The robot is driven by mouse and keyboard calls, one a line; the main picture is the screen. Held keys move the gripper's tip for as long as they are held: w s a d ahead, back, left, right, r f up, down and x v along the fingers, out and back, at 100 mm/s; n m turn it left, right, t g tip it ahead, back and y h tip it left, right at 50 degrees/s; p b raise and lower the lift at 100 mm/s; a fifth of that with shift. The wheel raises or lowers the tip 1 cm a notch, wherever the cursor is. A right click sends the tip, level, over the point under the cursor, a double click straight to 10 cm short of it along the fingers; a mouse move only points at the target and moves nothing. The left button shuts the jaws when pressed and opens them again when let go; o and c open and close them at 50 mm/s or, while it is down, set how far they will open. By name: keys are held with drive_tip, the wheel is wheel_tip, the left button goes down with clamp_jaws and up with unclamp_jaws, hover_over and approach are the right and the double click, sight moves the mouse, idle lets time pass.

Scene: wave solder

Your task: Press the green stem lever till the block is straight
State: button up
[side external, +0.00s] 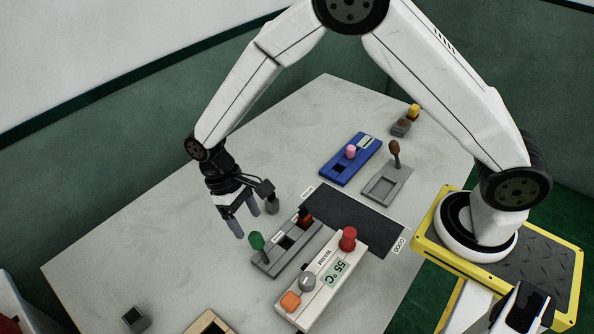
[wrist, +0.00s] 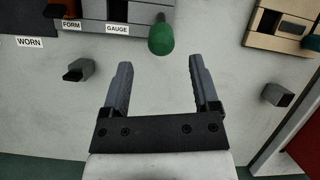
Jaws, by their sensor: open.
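The green stem lever (side external: 257,240) stands at the near left end of a grey fixture (side external: 276,267) with dark slots. In the wrist view its green knob (wrist: 161,38) shows at top centre, beside the FORM and GAUGE labels. My gripper (side external: 246,219) is open and empty, just behind and above the lever. In the wrist view the knob lies ahead of my open fingers (wrist: 160,62), roughly in line with the gap between them, and nothing is held. A small dark reddish-brown piece (side external: 305,215) sits at the fixture's far end. I cannot tell whether it is the block, or how straight the block is.
A white control box (side external: 318,280) with a red knob, 55 °C display and orange button stands right of the fixture. A dark mat (side external: 355,220), blue fixture (side external: 340,172) and grey lever plate (side external: 380,190) lie behind. The table's left side is mostly clear.

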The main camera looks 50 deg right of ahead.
sight(258, 245)
drive_tip(key=shift+a+f, duration=0.1)
drive_tip(key=shift+a, duration=0.05)
drive_tip(key=shift+x, duration=3.85)
clamp_jaws()
